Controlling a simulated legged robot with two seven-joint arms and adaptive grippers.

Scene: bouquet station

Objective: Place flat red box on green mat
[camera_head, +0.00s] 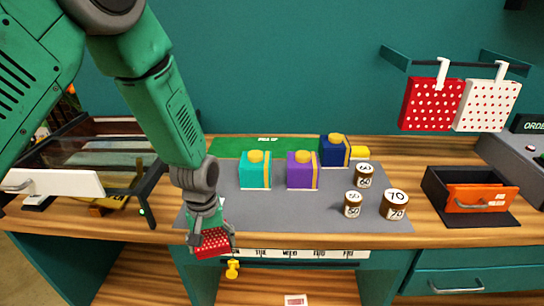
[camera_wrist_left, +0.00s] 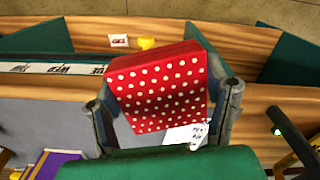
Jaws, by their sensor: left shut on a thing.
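The flat red box (camera_head: 212,243) with white dots is held by my left gripper (camera_head: 210,236), at the front edge of the counter. In the left wrist view the red box (camera_wrist_left: 158,92) sits between both fingers of the left gripper (camera_wrist_left: 166,100), with a white tag (camera_wrist_left: 187,134) by its lower corner. The green mat (camera_head: 232,147) is a strip along the back of the counter, marked with white lettering, well behind the box. My right gripper is not in view.
On the grey mat (camera_head: 270,212) stand teal (camera_head: 255,173), purple (camera_head: 302,174) and navy (camera_head: 331,152) boxes and several brown jars (camera_head: 394,204). An orange-fronted drawer box (camera_head: 478,198) stands right. Red (camera_head: 430,104) and white (camera_head: 487,106) dotted bags hang at the back wall.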

